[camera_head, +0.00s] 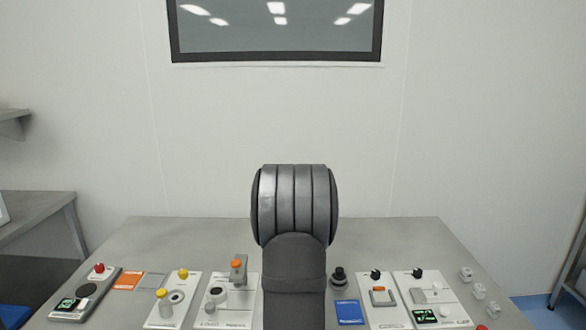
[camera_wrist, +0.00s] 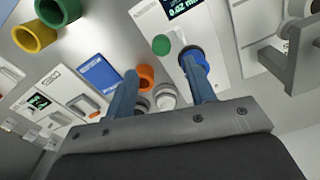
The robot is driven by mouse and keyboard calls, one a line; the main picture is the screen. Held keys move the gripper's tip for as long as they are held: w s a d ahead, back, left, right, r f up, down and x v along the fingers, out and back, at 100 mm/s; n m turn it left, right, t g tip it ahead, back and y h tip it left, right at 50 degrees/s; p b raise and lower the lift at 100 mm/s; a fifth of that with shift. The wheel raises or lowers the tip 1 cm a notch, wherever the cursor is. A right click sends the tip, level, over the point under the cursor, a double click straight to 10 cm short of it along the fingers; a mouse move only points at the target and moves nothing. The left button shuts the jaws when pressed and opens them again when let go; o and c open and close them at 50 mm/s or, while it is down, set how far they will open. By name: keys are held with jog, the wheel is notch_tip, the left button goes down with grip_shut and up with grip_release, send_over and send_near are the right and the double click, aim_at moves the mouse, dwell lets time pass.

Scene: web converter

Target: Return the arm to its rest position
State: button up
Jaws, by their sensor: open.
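My gripper (camera_wrist: 159,66) shows in the wrist view as two blue fingers spread apart, with no object held between them. A white panel with a green button (camera_wrist: 161,45) and a blue ring-like part (camera_wrist: 195,58) lies beyond the fingers. The right fingertip overlaps the blue part in the picture; I cannot tell whether they touch. An orange ring-like part (camera_wrist: 146,77) shows beside the left finger, and a pale round knob (camera_wrist: 165,98) shows between the fingers. In the head view my arm stands upright at the middle, and my gripper is hidden.
The grey table (camera_head: 200,235) carries several control panels along its front. A panel with a red button (camera_head: 99,269) is at left, a blue plate (camera_head: 349,312) right of my arm, small white blocks (camera_head: 479,291) at far right. The table's back is clear before the wall (camera_head: 200,140).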

notch_tip(320, 180, up, 9)
notch_tip(320, 180, down, 18)
jog(key=shift+w+r, duration=0.1)
jog(key=shift+r, duration=0.05)
jog(key=shift+w+r, duration=0.4)
jog(key=shift+w, duration=0.25)
jog(key=shift+w+r, duration=0.4)
jog(key=shift+w, duration=0.2)
notch_tip(320, 180, up, 17)
notch_tip(320, 180, down, 10)
jog(key=a+n, duration=0.1)
jog(key=n, duration=0.2)
jog(key=shift+a+f, duration=0.25)
jog(key=shift+a, duration=0.05)
jog(key=shift+o, duration=0.2)
